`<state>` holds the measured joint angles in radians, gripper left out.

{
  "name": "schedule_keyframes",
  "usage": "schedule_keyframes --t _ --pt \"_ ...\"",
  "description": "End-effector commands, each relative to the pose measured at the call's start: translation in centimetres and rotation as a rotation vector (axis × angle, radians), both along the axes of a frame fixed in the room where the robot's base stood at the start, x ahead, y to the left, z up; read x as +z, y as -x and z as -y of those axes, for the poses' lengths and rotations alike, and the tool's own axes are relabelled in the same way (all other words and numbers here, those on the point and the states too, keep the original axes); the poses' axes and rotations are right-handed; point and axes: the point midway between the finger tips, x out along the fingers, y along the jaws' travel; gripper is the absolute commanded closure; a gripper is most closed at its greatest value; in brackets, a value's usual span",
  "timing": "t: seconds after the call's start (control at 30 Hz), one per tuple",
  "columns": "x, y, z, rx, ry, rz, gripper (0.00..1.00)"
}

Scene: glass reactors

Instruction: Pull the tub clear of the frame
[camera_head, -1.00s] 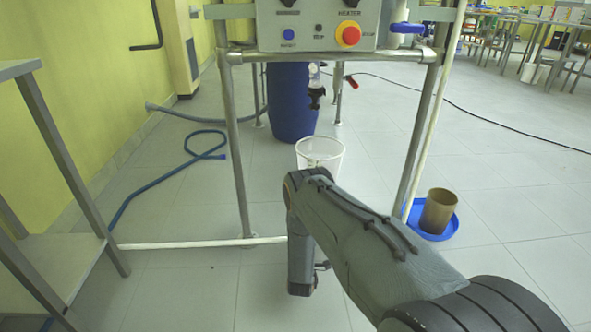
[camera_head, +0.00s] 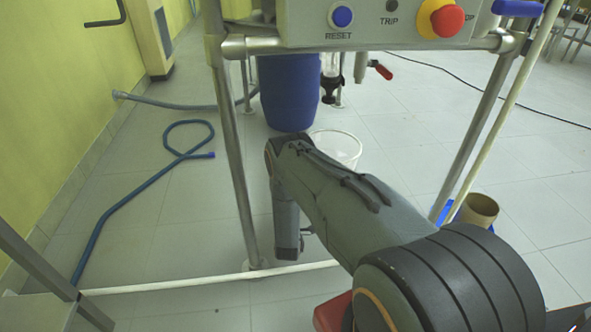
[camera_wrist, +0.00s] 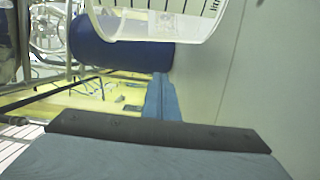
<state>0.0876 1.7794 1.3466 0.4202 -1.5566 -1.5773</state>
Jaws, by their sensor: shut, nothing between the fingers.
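The tub (camera_head: 346,143) is a white translucent bucket on the floor inside the metal frame (camera_head: 232,150), partly hidden behind my arm in the head view. In the wrist view the tub (camera_wrist: 165,28) fills the top middle, with dark marks on its wall. My gripper (camera_wrist: 161,80) shows there as narrow blue-grey fingers, shut and empty. The fingertips appear below the tub in the picture, with a gap between them. In the head view my wrist hangs near the frame's low front bar (camera_head: 205,281), and the fingers are hidden.
A brown beaker (camera_head: 478,209) sits at the right post. A blue hose (camera_head: 140,190) lies on the left floor. The control panel (camera_head: 385,22) hangs above.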

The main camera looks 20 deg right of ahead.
Motion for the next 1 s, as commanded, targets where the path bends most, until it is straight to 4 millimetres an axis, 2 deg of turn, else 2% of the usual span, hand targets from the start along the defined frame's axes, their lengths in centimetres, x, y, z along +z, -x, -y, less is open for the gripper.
schedule_keyframes --t 0.13,0.27,0.7,0.8,1.0 --pt "-0.1 -0.4 0.3 -0.001 0.0 0.001 1.0" --pt "-0.1 -1.9 0.8 0.002 -0.001 0.003 1.0" --pt "-0.2 -9.3 4.6 0.005 0.001 0.003 1.0" --pt "-0.2 -8.4 6.3 0.002 0.0 -0.001 1.0" --pt "-0.1 -7.9 8.0 0.005 0.0 -0.001 1.0"
